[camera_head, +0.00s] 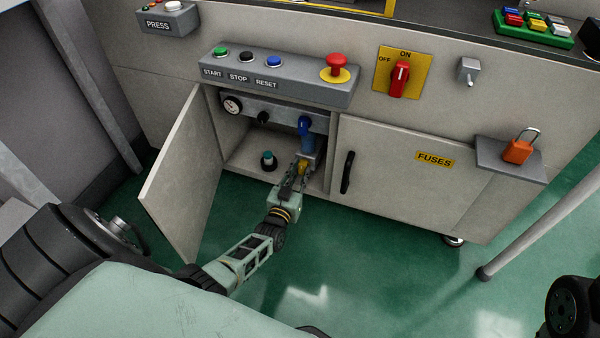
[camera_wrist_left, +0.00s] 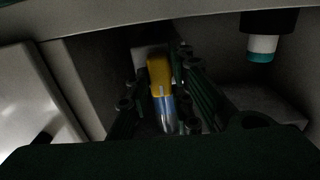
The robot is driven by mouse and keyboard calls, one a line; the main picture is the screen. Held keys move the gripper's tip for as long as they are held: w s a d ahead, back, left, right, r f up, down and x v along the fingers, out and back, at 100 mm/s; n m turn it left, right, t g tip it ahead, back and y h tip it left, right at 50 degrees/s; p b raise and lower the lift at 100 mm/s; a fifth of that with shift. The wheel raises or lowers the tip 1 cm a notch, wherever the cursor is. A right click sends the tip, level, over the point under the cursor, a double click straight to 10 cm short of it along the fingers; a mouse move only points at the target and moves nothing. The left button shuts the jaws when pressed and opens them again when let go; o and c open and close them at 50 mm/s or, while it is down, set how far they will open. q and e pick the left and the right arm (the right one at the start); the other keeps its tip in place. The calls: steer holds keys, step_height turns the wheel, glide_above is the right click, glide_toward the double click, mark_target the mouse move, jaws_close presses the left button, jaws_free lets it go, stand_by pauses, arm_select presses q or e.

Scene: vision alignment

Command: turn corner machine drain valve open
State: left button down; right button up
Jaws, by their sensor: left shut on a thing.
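The drain valve is inside the open cabinet below the button panel. Its blue part (camera_head: 306,132) shows above my left gripper, and its yellow handle (camera_head: 303,166) is at the fingertips. My left gripper (camera_head: 300,172) reaches in from the front and is shut on the yellow handle. In the left wrist view the yellow handle (camera_wrist_left: 160,75) lies between the two fingers (camera_wrist_left: 160,95), with a blue and shiny part against it. The fingers partly hide the handle in the head view. My right gripper is not in view.
The cabinet door (camera_head: 182,185) stands open left of my arm. A gauge (camera_head: 232,105) and a teal-topped part (camera_head: 268,160) are inside, left of the valve. The fuses door (camera_head: 395,175) on the right is shut. The green floor in front is clear.

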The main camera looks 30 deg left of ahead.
arm_select(q)
steer(key=shift+f, duration=0.1)
steer(key=c, duration=1.6)
jaws_free()
steer(key=shift+o, duration=0.2)
steer(key=shift+s, duration=0.1)
steer(key=v, duration=1.2)
